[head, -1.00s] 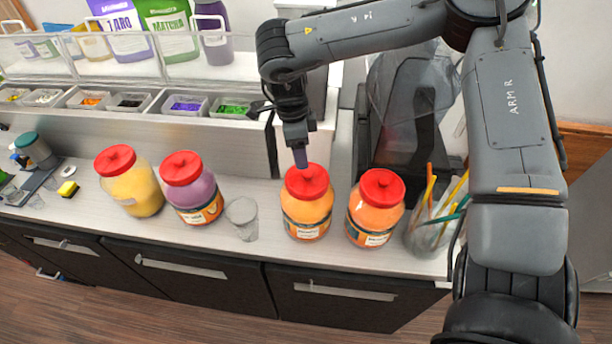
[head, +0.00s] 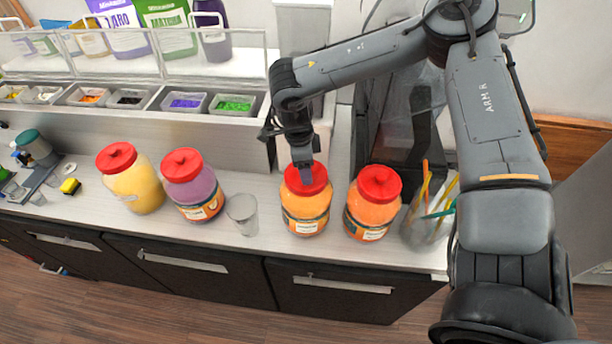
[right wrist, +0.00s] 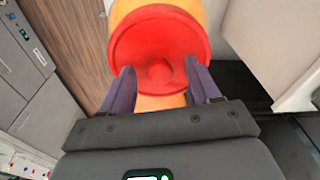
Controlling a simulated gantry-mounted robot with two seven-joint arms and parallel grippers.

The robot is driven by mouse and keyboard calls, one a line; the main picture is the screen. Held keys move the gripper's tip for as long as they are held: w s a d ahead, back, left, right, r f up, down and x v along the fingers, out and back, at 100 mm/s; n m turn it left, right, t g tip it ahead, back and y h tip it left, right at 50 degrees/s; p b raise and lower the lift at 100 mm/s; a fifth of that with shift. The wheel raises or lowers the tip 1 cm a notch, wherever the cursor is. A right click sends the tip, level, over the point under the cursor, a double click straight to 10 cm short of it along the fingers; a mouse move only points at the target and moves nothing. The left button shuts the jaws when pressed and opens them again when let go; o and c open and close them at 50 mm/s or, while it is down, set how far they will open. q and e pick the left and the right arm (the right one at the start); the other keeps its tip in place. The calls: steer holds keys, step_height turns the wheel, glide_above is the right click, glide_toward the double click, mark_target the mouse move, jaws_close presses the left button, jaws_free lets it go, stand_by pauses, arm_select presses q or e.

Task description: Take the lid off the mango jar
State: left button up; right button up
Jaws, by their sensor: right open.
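Two orange jars with red lids stand on the counter, a left one (head: 305,212) and a right one (head: 371,212). Their labels are too small to read, so I cannot tell which holds mango. My right gripper (head: 305,178) points down at the red lid (head: 317,183) of the left orange jar. In the right wrist view the gripper (right wrist: 160,72) is open, with one finger on each side of that lid (right wrist: 158,42). The lid sits on the jar. I cannot tell whether the fingers touch it. My left gripper is not in view.
A yellow jar (head: 137,188), a purple jar (head: 195,190) and a clear cup (head: 243,213) stand to the left. A holder with straws (head: 428,225) stands on the right. Topping bins (head: 186,104) line the raised shelf behind.

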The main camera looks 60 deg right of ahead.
steer(key=c, duration=1.1)
steer(key=shift+r, duration=0.15)
